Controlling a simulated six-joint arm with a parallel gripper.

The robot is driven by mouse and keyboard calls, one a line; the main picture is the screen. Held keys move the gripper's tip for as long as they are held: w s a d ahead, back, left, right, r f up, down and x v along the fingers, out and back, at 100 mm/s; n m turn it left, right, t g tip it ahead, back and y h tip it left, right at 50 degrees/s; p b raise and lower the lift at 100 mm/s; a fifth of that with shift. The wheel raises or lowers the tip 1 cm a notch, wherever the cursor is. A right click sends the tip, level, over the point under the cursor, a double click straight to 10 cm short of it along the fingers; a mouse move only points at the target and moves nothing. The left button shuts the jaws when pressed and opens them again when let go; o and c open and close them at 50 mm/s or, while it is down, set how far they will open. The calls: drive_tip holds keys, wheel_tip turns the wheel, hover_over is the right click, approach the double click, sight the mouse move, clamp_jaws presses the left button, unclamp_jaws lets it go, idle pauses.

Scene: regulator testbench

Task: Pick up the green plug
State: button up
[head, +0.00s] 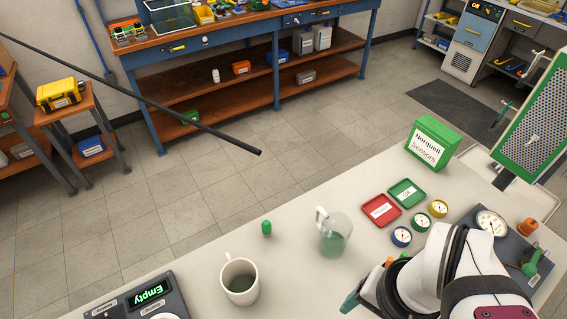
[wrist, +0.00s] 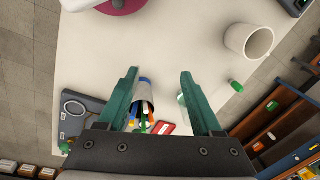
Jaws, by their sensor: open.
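A small green plug (head: 266,228) stands on the pale tabletop near its far edge, left of the glass pitcher. A small green piece that looks like it shows in the wrist view (wrist: 237,87), beyond the right finger. A larger green fitting (head: 533,262) is on the dark panel (head: 485,208) at the right; I cannot tell if it is a plug too. My gripper (wrist: 160,72) is open, with its two teal fingers wide apart and nothing held. In the head view its teal fingertip shows at the bottom, well to the right of the small plug.
A glass pitcher (head: 333,236) and a white mug (head: 239,281) stand near the small plug. A scale reading "Empty" (head: 150,292) is bottom left. A pen cup (wrist: 144,92) shows between my fingers. Trays, small gauges and a green sensor box (head: 432,144) are to the right.

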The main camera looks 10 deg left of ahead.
drive_tip(key=w+f+n+t, duration=0.2)
drive_tip(key=w, duration=0.4)
drive_tip(key=w+a+f+n+t, duration=0.1)
drive_tip(key=w+f+n+t, duration=0.1)
drive_tip(key=w, duration=0.5)
drive_tip(key=w+a+f+n+t, duration=0.1)
drive_tip(key=w+f+n, duration=0.2)
drive_tip(key=w, duration=0.4)
drive_tip(key=shift+w+f+n+t, duration=0.15)
drive_tip(key=shift+w+n+t, duration=0.1)
drive_tip(key=shift+n+t, duration=0.25)
drive_tip(key=w+a+f+n+t+y, duration=0.1)
drive_tip(key=w+a+f+n+y, duration=0.15)
drive_tip(key=a, duration=0.25)
drive_tip(key=n+y, duration=0.6)
hover_over(270, 227)
drive_tip(key=w+d, duration=0.2)
drive_tip(key=d, duration=0.1)
wheel_tip(270, 227, down, 3)
drive_tip(key=shift+m+y, duration=0.55)
drive_tip(key=shift+y, duration=0.1)
drive_tip(key=s+f, duration=0.1)
drive_tip(key=s+d+f, duration=0.1)
drive_tip(key=s, duration=0.1)
drive_tip(key=s+f, duration=0.1)
drive_tip(key=s, duration=0.1)
drive_tip(key=shift+s+d+f, duration=0.1)
drive_tip(key=shift+s+d, duration=0.05)
drive_tip(key=x, duration=0.7)
clamp_jaws()
